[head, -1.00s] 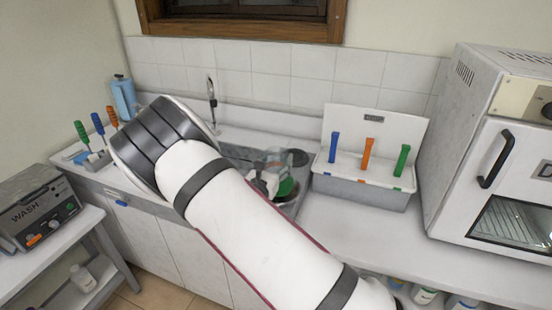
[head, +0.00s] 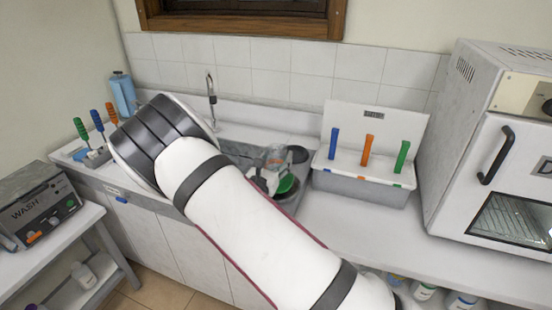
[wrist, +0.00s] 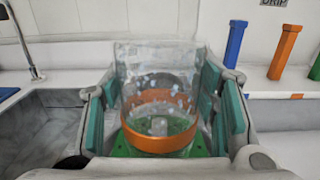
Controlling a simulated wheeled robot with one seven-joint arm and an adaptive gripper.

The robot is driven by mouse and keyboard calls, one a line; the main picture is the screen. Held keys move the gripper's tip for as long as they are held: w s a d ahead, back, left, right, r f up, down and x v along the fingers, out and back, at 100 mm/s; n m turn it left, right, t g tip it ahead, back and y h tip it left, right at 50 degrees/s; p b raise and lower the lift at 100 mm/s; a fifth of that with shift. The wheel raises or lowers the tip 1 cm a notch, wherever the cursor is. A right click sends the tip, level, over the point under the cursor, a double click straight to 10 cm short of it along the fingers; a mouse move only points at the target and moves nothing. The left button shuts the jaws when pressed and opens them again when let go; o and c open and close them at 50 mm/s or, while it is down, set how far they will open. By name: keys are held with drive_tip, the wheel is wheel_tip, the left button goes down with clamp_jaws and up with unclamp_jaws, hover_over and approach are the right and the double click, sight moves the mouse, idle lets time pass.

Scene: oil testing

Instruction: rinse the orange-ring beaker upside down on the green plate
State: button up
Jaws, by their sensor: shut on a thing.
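The clear glass beaker with the orange ring (wrist: 158,122) is between the teal-padded fingers of my gripper (wrist: 160,104) in the wrist view. My gripper is shut on it. The green plate (wrist: 120,146) shows beneath and around the beaker's lower part, and through the glass. In the head view the beaker (head: 275,154) is over the sink, just beyond my gripper (head: 264,178), with the green plate (head: 288,185) close by. I cannot tell whether the rim touches the plate.
The sink (head: 238,151) has a tap (head: 211,90) at its back. A dark round thing (head: 298,154) sits beside the beaker. Right of the sink stands a drip rack (head: 362,185) with blue, orange and green pegs. A white oven (head: 500,150) stands farther right.

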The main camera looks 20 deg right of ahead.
sight(276, 148)
drive_tip(key=shift+f, duration=0.75)
idle(1.2)
drive_tip(key=shift+r, duration=0.1)
idle(0.5)
drive_tip(key=shift+r+p, duration=1.1)
drive_tip(key=shift+r, duration=2.15)
